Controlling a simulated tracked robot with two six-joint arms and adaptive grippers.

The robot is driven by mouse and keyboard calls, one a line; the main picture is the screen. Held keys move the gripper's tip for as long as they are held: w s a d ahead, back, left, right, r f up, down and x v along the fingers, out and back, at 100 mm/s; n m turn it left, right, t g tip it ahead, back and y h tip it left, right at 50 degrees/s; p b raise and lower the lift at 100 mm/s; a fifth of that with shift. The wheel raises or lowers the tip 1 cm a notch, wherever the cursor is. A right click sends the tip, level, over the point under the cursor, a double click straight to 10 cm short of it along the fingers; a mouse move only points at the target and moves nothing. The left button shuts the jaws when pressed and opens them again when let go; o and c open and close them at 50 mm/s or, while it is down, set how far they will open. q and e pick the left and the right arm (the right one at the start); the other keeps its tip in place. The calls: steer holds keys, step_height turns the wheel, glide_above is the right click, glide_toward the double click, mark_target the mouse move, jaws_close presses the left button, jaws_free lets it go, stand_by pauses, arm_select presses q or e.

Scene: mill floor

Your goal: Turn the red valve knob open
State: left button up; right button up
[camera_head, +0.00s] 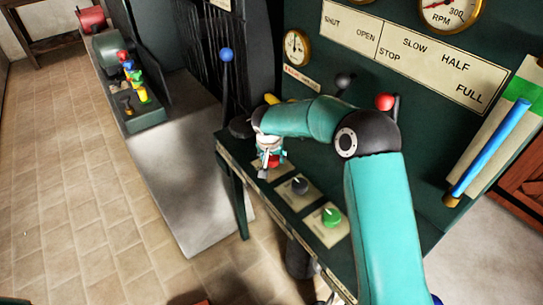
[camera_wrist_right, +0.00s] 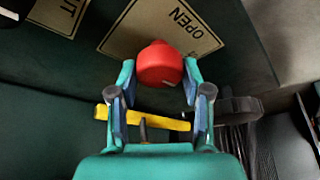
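The red valve knob (camera_wrist_right: 158,64) sits on a pale plate (camera_wrist_right: 186,22) marked OPEN in the right wrist view. My right gripper (camera_wrist_right: 159,80) is open, with one finger on each side of the knob. A narrow gap shows between each fingertip and the knob, so it does not look gripped. In the head view, my right gripper (camera_head: 268,162) points down at the left end of the panel's sloping desk and mostly hides the knob. My left gripper is not in view.
A blue-topped lever (camera_head: 226,56) stands to the left, a red-topped lever (camera_head: 384,101) behind my arm. A yellow bar (camera_wrist_right: 150,119) lies beneath my fingers in the wrist view.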

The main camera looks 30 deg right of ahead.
steer(key=shift+c, duration=1)
